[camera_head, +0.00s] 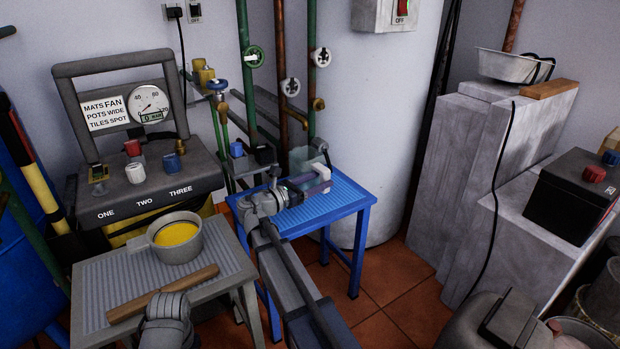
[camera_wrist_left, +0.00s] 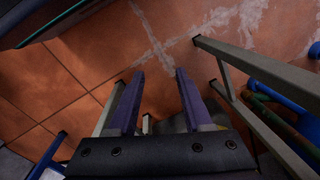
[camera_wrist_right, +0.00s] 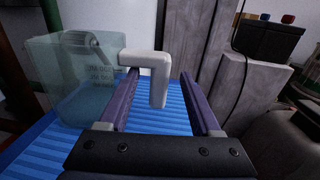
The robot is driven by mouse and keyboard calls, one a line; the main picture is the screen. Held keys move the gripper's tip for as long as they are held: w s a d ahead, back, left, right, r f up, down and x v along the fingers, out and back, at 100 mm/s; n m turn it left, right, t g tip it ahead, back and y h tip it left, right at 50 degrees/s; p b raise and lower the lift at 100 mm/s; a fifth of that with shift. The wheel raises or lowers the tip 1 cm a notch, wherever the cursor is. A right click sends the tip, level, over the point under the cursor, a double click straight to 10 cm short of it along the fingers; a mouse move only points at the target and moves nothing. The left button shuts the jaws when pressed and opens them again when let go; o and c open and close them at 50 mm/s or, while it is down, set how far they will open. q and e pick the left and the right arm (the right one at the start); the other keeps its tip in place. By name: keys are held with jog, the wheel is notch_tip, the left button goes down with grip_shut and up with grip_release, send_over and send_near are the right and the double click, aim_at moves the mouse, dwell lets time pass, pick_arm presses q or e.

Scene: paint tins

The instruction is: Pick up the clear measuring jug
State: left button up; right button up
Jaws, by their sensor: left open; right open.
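The clear measuring jug (camera_head: 301,158) stands on the blue ribbed table (camera_head: 340,212), partly hidden behind my right gripper (camera_head: 318,184). In the right wrist view the bluish see-through jug (camera_wrist_right: 70,85) is at the left, with dark markings on its side. Its pale handle (camera_wrist_right: 157,66) sticks out to the right and bends down between the open fingers of my right gripper (camera_wrist_right: 158,90). I cannot tell whether a finger touches it. My left gripper (camera_wrist_left: 160,76) is open and empty above the tiled floor; its fingers are not clear in the head view.
A grey table (camera_head: 90,294) at the left holds a pot of yellow paint (camera_head: 178,236) and a wooden rolling-pin-like stick (camera_head: 160,294). Pipes with valves (camera_head: 292,87) rise behind the jug. A white cylinder (camera_head: 385,110) stands behind the blue table. Grey blocks (camera_head: 470,170) stand right.

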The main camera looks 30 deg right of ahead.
jog(key=shift+w+d, duration=0.2)
jog(key=shift+d, duration=0.8)
jog(key=shift+w+d, duration=0.15)
jog(key=shift+d, duration=0.8)
jog(key=shift+w+d, duration=0.2)
jog(key=shift+d, duration=0.8)
grip_shut()
